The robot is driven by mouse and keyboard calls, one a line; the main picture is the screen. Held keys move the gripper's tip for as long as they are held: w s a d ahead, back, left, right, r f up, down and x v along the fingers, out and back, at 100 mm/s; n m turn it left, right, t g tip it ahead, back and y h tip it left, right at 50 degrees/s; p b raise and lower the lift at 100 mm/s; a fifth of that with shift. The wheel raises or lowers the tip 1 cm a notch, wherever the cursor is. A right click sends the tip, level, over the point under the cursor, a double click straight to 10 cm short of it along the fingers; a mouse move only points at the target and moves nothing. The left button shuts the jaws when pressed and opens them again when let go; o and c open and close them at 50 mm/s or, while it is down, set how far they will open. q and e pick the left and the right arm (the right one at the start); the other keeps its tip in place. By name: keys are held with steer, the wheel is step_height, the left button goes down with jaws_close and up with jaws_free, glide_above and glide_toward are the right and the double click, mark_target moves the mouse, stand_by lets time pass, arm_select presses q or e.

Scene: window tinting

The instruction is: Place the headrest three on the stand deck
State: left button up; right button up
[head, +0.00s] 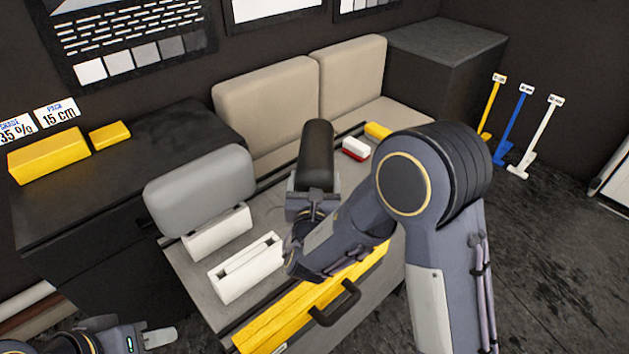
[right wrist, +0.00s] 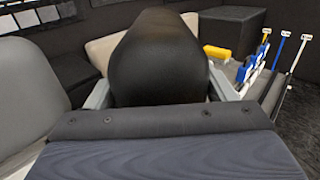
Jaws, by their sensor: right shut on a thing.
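A black headrest (head: 317,152) is upright in my right gripper (head: 312,193), above the grey deck (head: 188,268). In the right wrist view the black headrest (right wrist: 158,62) fills the middle, between the two fingers (right wrist: 158,96). A grey headrest (head: 200,190) stands at the deck's left, behind a white block (head: 217,233). A white slotted holder (head: 245,268) sits in front of it, its slot empty. The grey headrest (right wrist: 28,100) also shows at left in the right wrist view. My left gripper (head: 158,338) is at the bottom left, partly cut off, away from the deck.
A yellow drawer front with a black handle (head: 335,303) runs along the deck's front. A red-and-white block (head: 355,148) and a yellow block (head: 377,130) lie at the back. A beige seat (head: 265,105) stands behind. A black cabinet (head: 90,190) is at left.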

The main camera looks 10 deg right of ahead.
steer(key=shift+f, duration=0.1)
steer(key=o, duration=1.4)
